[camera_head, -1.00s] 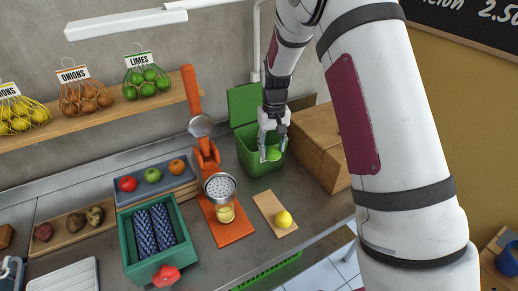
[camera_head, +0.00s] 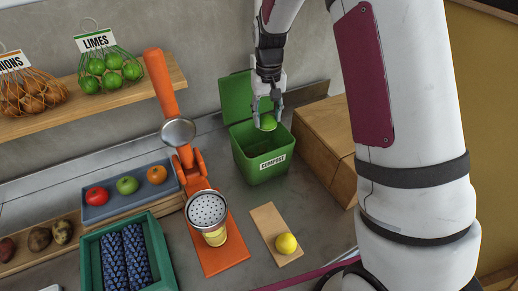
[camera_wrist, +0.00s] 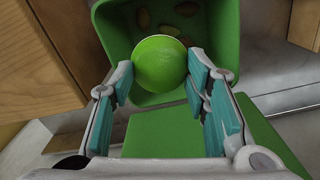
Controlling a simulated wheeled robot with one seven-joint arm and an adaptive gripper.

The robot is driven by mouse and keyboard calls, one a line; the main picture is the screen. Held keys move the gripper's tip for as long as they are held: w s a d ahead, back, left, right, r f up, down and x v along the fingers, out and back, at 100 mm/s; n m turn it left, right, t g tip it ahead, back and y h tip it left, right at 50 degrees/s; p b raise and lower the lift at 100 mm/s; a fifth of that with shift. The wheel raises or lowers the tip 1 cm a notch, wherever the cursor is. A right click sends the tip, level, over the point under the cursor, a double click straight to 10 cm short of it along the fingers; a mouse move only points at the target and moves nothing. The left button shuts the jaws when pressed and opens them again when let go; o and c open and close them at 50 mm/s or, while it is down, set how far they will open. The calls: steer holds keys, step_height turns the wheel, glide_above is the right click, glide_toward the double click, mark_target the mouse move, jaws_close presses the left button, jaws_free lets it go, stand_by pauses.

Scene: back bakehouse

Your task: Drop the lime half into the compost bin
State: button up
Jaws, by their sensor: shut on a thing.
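My gripper (camera_head: 268,112) is shut on the green lime half (camera_head: 268,122) and holds it over the mouth of the compost bin (camera_head: 262,165). In the wrist view the lime half (camera_wrist: 159,63) sits between the two fingertips (camera_wrist: 163,80), with the open green bin (camera_wrist: 228,40) below it. Several brownish scraps lie on the bin's floor. The bin's lid is swung back open and its front label reads COMPOST. The lime's cut face is mostly hidden from both views.
A brown wooden box (camera_head: 325,135) stands right of the bin. An orange citrus press (camera_head: 180,130) stands to the left, with a cup under it. A small board (camera_head: 268,222) with a yellow lemon (camera_head: 286,243) lies in front. A fruit tray (camera_head: 105,210) is further left.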

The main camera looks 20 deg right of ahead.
steer(key=shift+f, duration=1.7)
steer(key=o, duration=1.3)
step_height(320, 180, up, 10)
steer(key=shift+r, duration=1.05)
